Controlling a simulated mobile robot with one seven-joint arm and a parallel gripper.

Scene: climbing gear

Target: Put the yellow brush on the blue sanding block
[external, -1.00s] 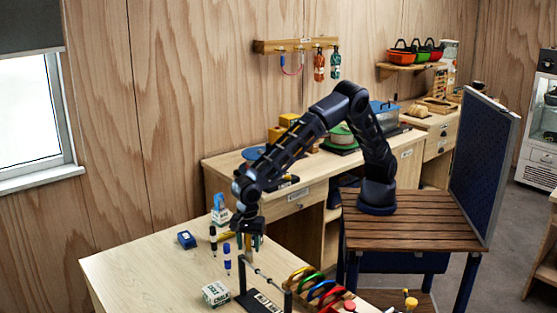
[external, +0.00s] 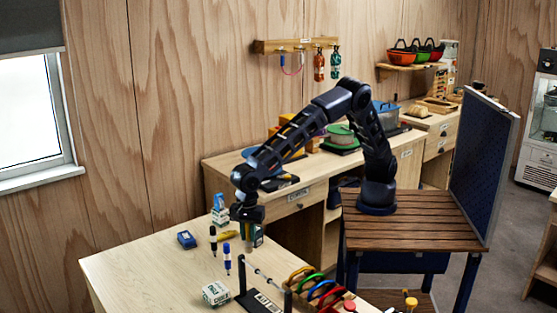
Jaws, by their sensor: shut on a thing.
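The yellow brush (external: 228,235) shows as a short yellow bar just left of my gripper's fingers, low over the left part of the pale table. My gripper (external: 248,238) points down and is shut on the yellow brush; the fingers partly hide its right end. The blue sanding block (external: 186,239) lies on the table to the left, apart from the gripper and brush. Its top looks bare.
A black marker (external: 213,239) and a blue marker (external: 227,259) stand between the block and gripper. A white-and-blue bottle (external: 220,209) stands behind, a small box (external: 215,293) in front. A rack with coloured carabiners (external: 322,290) is at right. The table's left part is clear.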

